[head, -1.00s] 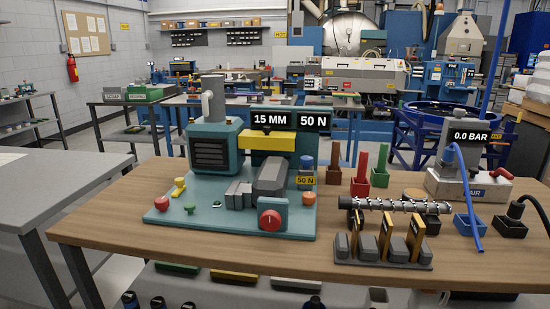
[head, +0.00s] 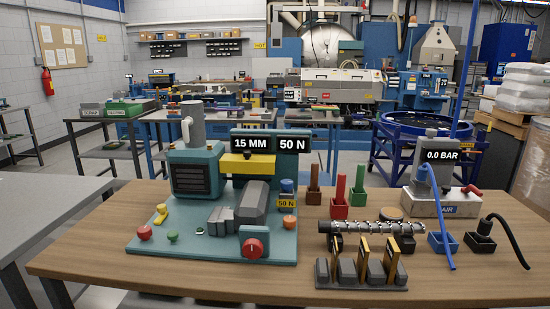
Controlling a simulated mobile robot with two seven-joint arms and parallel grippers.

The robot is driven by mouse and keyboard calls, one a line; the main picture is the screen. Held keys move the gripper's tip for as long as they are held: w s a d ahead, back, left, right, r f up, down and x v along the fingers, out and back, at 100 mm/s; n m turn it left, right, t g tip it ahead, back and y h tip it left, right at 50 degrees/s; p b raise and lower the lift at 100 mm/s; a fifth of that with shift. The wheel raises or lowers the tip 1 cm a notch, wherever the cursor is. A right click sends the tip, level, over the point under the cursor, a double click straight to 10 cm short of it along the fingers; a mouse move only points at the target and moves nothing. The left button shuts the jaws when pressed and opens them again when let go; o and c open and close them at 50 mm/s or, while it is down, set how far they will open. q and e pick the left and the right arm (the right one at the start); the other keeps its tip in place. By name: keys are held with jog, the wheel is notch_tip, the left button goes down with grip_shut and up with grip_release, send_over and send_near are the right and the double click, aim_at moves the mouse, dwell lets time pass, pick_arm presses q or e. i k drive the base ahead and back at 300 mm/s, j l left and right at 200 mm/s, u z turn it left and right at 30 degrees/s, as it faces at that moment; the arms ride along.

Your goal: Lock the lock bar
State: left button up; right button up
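A teal bench machine (head: 195,172) stands on the wooden table, with displays reading "15 MM" (head: 253,142) and "50 N" (head: 294,142). A yellow bar (head: 247,164) lies across it below the displays. A small yellow handle (head: 161,213) stands at the left of its base plate, and a red knob (head: 254,248) faces front. A grey block (head: 252,203) lies in the middle. No label shows which part is the lock bar, and I cannot tell whether any part is locked. Neither of my grippers is in view.
On the wooden table (head: 85,245), a dark rack with yellow plates (head: 362,275) stands front right, a screw shaft (head: 365,227) behind it. A "0.0 BAR" gauge unit (head: 436,165), a blue hose (head: 437,220) and small coloured bins crowd the right. The table's left end is bare.

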aim_at(163, 209)
jog(key=i+j, duration=0.1)
jog(key=j, duration=0.5)
jog(key=i+j+z, duration=0.1)
jog(key=j, duration=0.5)
jog(key=i+j, duration=0.1)
jog(key=j, duration=0.5)
jog(key=z, duration=0.05)
